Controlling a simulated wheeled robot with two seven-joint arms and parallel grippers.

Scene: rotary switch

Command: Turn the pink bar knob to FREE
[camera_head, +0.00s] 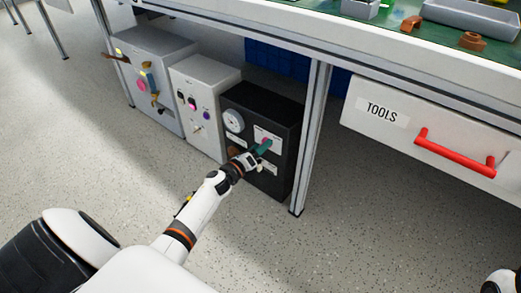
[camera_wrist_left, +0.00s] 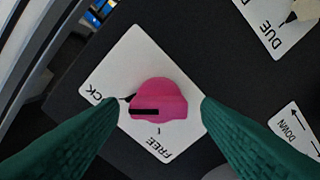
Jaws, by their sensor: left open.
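The pink bar knob (camera_wrist_left: 165,92) sits on a white label plate (camera_wrist_left: 140,50) on a black box. A black stripe on it reaches its left edge. My left gripper (camera_head: 263,148) is open at the black box's (camera_head: 281,115) front. In the left wrist view its teal fingers stand on either side of the knob, with visible gaps. In the head view the gripper mostly hides the knob.
A white box (camera_head: 206,78) and a grey box (camera_head: 152,52) with knobs stand left of the black box. A round dial (camera_head: 234,120) is on the black box. A table leg (camera_head: 312,140) and a TOOLS drawer (camera_head: 430,130) are to the right. The floor in front is clear.

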